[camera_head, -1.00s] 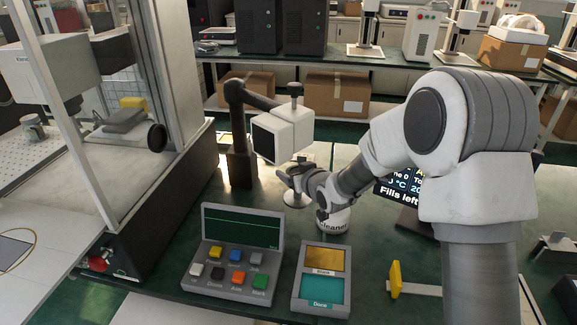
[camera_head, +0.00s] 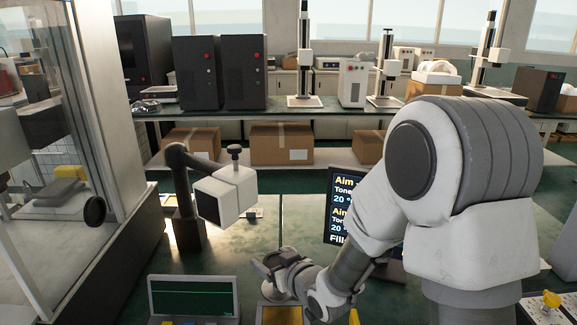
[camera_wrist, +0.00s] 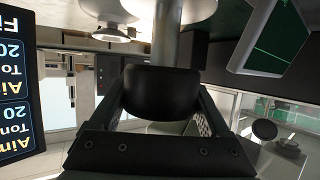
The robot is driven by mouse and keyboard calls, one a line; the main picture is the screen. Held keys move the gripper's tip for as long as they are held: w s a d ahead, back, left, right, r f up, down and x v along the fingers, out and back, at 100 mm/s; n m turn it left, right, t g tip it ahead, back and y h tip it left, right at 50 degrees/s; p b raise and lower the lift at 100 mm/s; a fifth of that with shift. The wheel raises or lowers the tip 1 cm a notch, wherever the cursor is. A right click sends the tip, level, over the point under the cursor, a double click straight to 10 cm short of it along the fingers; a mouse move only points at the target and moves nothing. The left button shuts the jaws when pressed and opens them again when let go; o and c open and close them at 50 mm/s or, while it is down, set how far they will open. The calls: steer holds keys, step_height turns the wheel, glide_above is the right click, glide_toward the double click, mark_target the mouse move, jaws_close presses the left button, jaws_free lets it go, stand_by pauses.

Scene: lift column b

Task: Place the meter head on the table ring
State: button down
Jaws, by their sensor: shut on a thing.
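My gripper (camera_head: 268,268) is shut on a black knob with a silver stem and a pale round disc, which I take for the meter head (camera_wrist: 162,92). In the wrist view the knob sits between both fingers, with the stem and disc beyond it. In the head view the disc shows partly under the fingers, above the green table (camera_head: 230,258). No ring for it can be made out in the current views.
A white box with a black face (camera_head: 212,203) hangs on a dark bent arm left of my gripper. A button console (camera_head: 193,297) stands at the front. A text screen (camera_head: 342,205) is behind my arm. A glass-sided cabinet (camera_head: 75,130) stands left.

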steer(key=d+r+m+h+p, duration=0.1)
steer(key=d+m+h+p, duration=0.1)
steer(key=d, duration=0.4)
steer(key=w+d+r+m+t+h+p, duration=0.1)
steer(key=d+r+m+h+p, duration=0.1)
steer(key=d+p, duration=0.3)
steer(key=d+r+m+t+h+p, duration=0.1)
steer(key=d+m+h+p, duration=0.1)
steer(key=d, duration=0.7)
steer(key=shift+w+r+m+h+p, duration=0.3)
steer(key=shift+w+h+p, duration=0.1)
steer(key=shift+h+p, duration=0.4)
steer(key=shift+s+a, duration=0.1)
